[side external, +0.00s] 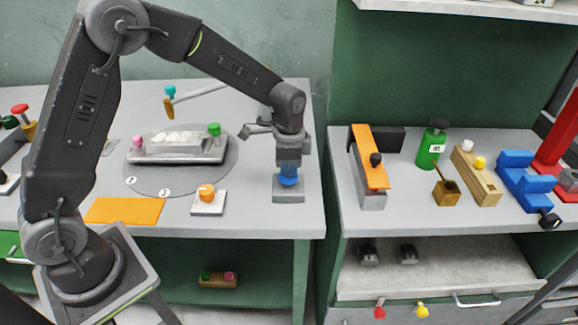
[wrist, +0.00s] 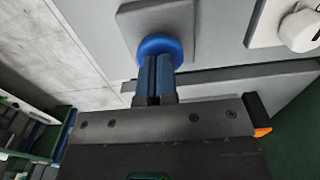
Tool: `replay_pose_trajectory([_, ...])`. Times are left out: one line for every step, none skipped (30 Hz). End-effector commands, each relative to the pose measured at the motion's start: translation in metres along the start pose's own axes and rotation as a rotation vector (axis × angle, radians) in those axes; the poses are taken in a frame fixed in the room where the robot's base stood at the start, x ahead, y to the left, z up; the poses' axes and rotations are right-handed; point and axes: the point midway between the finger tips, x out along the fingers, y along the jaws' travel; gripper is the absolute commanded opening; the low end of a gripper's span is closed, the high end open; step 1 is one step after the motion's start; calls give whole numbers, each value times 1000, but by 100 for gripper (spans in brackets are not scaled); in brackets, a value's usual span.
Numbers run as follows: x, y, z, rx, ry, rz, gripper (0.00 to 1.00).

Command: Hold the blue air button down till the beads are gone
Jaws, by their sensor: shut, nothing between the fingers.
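The blue button (side external: 288,182) is a round cap on a grey block (side external: 288,197) at the front right of the left bench. It also shows in the wrist view (wrist: 160,43). My gripper (side external: 289,173) points straight down over it with its fingers together and nothing between them. In the wrist view the shut fingertips (wrist: 158,62) overlap the button's edge and seem to touch it; how far it is pressed I cannot tell. A grey mould (side external: 180,149) with pink and green knobs sits on a grey disc. Its top has a whitish patch; I cannot make out single beads.
An orange button on a white base (side external: 208,200) stands left of the blue one, and an orange mat (side external: 124,211) lies further left. A gap separates this bench from the right one, which holds a green bottle (side external: 432,147) and a blue block (side external: 524,180).

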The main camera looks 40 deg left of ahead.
Motion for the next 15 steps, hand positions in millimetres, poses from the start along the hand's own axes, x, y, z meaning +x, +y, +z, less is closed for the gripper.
replay_pose_trajectory([0, 0, 0, 0, 0, 0, 0])
replay_pose_trajectory([1, 0, 0, 0, -1, 1, 0])
replay_pose_trajectory([4, 0, 0, 0, -2, 2, 0])
replay_pose_trajectory([7, 0, 0, 0, -3, 3, 0])
replay_pose_trajectory([11, 0, 0, 0, -4, 4, 0])
replay_pose_trajectory([16, 0, 0, 0, -3, 3, 0])
replay_pose_trajectory([18, 0, 0, 0, -3, 3, 0])
replay_pose_trajectory([19, 0, 0, 0, -2, 2, 0])
replay_pose_trajectory([19, 0, 0, 0, -1, 2, 0])
replay_pose_trajectory([19, 0, 0, 0, -1, 1, 0])
replay_pose_trajectory([19, 0, 0, 1, -2, 2, 0])
replay_pose_trajectory([20, 0, 0, 1, -2, 2, 0])
replay_pose_trajectory([20, 0, 0, 1, -2, 2, 0])
replay_pose_trajectory([20, 1, 0, 1, -3, 2, 0])
replay_pose_trajectory([20, 1, 0, 1, -3, 3, 0])
